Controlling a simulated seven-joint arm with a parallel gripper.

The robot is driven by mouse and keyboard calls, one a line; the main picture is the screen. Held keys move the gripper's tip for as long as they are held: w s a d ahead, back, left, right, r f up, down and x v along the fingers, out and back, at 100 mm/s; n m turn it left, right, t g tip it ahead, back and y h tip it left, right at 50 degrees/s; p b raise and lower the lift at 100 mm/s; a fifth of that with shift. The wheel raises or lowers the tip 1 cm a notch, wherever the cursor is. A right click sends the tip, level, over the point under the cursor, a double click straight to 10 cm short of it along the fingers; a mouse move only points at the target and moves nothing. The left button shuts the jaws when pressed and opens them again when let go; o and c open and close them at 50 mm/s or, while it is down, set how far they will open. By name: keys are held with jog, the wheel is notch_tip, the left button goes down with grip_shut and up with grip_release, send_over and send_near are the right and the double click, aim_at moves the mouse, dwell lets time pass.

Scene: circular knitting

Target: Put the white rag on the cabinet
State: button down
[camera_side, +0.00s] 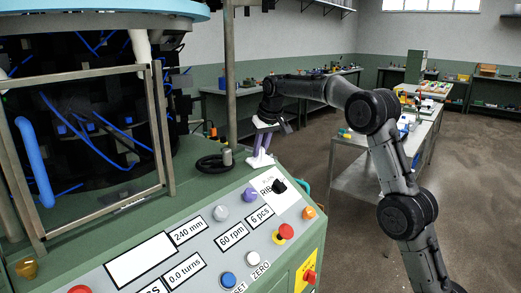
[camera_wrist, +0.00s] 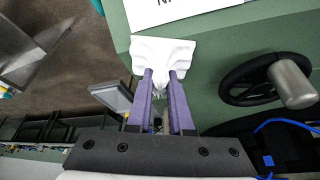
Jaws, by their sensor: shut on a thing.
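The white rag (camera_wrist: 162,55) is a small crumpled cloth between the tips of my gripper's purple fingers in the wrist view. It also shows in the side view (camera_side: 261,161), at the right edge of the green cabinet (camera_side: 195,175), beside the control panel. My gripper (camera_wrist: 162,75) is shut on the rag, fingers pointing down at it; in the side view my gripper (camera_side: 262,152) is right of the black handwheel. The rag lies against or just above the green top; I cannot tell whether it touches.
A black handwheel with a metal knob (camera_side: 227,157) stands left of the rag. The sloped control panel (camera_side: 200,240) has several knobs and buttons. A metal post (camera_side: 230,75) rises behind. A workbench (camera_side: 370,165) stands at the right, with open floor around it.

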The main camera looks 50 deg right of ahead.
jog(key=shift+f, duration=0.15)
jog(key=c, duration=0.8)
grip_release()
jog(key=v, duration=1.1)
jog(key=s+a+r, duration=0.3)
jog(key=s+a, duration=0.3)
jog(key=s+a+f+n, duration=0.1)
jog(key=s+a+f, duration=0.3)
jog(key=s, duration=0.5)
jog(key=s+a+f+n+t+y, duration=0.1)
jog(key=s+a+f+n, duration=0.1)
jog(key=s+f, duration=0.5)
jog(key=s+a+f+n, duration=0.1)
jog(key=s+a+f, duration=0.4)
jog(key=s, duration=0.7)
jog(key=shift+s+a+f+y, duration=0.3)
jog(key=shift+s+f+y, duration=0.05)
jog(key=shift+y, duration=0.05)
